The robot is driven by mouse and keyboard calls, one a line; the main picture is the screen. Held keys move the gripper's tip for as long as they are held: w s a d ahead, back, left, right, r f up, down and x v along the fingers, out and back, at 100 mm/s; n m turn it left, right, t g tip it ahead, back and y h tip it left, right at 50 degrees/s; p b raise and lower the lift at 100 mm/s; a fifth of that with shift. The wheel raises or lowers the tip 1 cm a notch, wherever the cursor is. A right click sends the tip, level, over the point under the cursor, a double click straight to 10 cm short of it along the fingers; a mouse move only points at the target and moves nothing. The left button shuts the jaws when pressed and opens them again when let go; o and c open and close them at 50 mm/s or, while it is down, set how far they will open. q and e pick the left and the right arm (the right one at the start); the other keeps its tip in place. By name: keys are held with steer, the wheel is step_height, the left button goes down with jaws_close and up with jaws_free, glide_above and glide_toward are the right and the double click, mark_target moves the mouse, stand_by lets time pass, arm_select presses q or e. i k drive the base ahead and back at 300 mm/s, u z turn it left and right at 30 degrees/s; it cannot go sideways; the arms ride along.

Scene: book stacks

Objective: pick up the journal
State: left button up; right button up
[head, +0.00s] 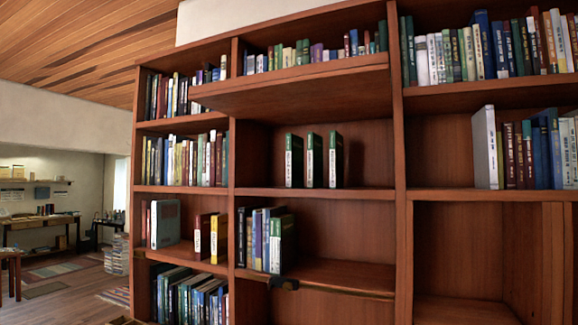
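No book in view can be told for sure as the journal. Three thin dark green books with pale spine labels stand upright and apart on the middle shelf: a left one (294,161), a middle one (314,161) and a right one (335,160). On the shelf below, an upright row of books ends at its right in a dark green book (283,244) with a white label. Neither of my grippers can be made out. A small dark shape (285,284) sits at the front edge below that row; I cannot tell what it is.
The wooden bookcase (399,240) fills the middle and right. A thick shelf board (300,88) juts forward above the three green books. Bare shelf space (345,268) lies right of the lower row. Open floor (65,303), rugs and a desk (40,222) are at left.

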mark_target(294, 143)
steer(key=k, duration=1.25)
steer(key=z, duration=0.4)
steer(key=i, duration=0.5)
steer(key=z, duration=0.7)
steer(key=i, duration=1.55)
steer(key=u, duration=0.75)
